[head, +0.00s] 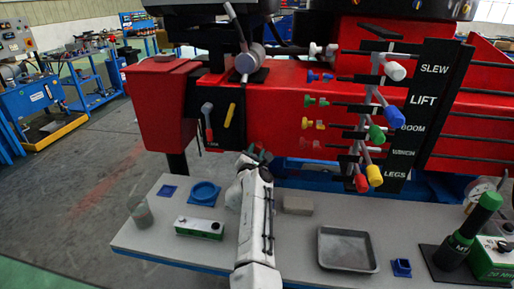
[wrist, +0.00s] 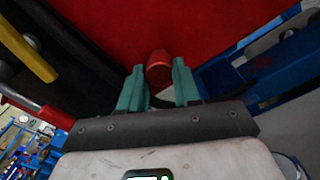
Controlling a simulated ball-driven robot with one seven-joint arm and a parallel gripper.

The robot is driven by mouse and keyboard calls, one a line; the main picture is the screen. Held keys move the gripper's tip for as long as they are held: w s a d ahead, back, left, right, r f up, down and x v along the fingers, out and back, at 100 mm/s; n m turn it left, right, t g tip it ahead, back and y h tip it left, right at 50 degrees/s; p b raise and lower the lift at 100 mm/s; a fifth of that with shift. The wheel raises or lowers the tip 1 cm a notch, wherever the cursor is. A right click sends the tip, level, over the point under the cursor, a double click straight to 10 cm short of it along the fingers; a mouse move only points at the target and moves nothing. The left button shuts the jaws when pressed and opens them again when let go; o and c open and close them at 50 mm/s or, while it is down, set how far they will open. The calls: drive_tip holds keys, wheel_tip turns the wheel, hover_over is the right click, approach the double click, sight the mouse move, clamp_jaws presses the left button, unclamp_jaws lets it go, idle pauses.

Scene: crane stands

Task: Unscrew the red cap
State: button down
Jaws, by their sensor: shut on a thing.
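The red cap (wrist: 159,68) shows in the wrist view against the red panel of the machine. My gripper (wrist: 159,86) has its two teal fingers on either side of the cap and is shut on it. In the head view my gripper (head: 259,154) is at the lower edge of the red machine body (head: 290,110), above the back of the table. The cap cannot be made out there, as my white arm and gripper cover that spot. I cannot tell how far the cap is turned.
Levers with coloured knobs (head: 374,175) stand to the right, beside a black label board (head: 430,100).

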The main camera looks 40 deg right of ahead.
drive_tip(key=shift+r+n+p, duration=0.15)
drive_tip(key=shift+n+p, duration=0.45)
drive_tip(key=shift+n, duration=0.3)
drive_tip(key=shift+n+p, duration=0.3)
drive_tip(key=shift+n, duration=0.6)
drive_tip(key=shift+f+n, duration=0.2)
drive_tip(key=shift+n, duration=0.6)
